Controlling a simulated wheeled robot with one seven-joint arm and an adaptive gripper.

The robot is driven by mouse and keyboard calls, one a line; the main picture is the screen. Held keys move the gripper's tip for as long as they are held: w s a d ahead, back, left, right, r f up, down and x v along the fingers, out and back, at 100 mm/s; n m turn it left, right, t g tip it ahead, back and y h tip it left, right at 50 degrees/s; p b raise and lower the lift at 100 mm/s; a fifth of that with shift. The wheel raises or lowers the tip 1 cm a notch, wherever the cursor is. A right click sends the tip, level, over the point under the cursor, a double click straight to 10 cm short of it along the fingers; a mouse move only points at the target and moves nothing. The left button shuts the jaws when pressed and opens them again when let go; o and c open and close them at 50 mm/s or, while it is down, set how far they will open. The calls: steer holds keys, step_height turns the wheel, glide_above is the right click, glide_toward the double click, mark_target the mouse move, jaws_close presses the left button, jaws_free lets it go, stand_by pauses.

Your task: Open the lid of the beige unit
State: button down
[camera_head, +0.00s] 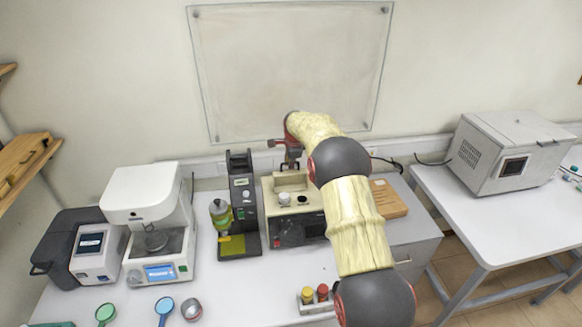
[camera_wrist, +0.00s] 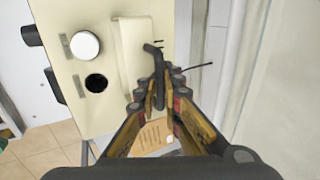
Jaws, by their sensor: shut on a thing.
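The beige unit (camera_head: 292,216) stands on the white table in the middle of the head view, with a dark front panel. Its top (camera_wrist: 62,17) fills the left of the wrist view, with a white round cap (camera_wrist: 85,45), a dark round spot (camera_wrist: 96,82) and a raised beige block (camera_wrist: 134,40). My gripper (camera_wrist: 160,78) is above the rear of the unit, its fingers closed around a dark bent handle (camera_wrist: 153,50) beside the raised block. In the head view my gripper (camera_head: 291,163) partly hides this area. I cannot tell whether the lid is raised.
A dark upright device (camera_head: 242,203) stands close on the unit's left, with a white machine (camera_head: 150,215) further left. A wooden rack (camera_head: 388,199) is on the right. Red and yellow capped bottles (camera_head: 315,294) stand in front. The wall is close behind.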

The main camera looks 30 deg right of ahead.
steer(key=shift+w+d+r, duration=0.1)
steer(key=shift+w+r, duration=0.2)
steer(key=shift+r, duration=0.05)
steer(key=c, duration=2.3)
jaws_free()
steer(key=shift+s+f, duration=0.1)
steer(key=shift+f, duration=0.1)
steer(key=shift+r, duration=0.1)
steer(key=v, duration=1.2)
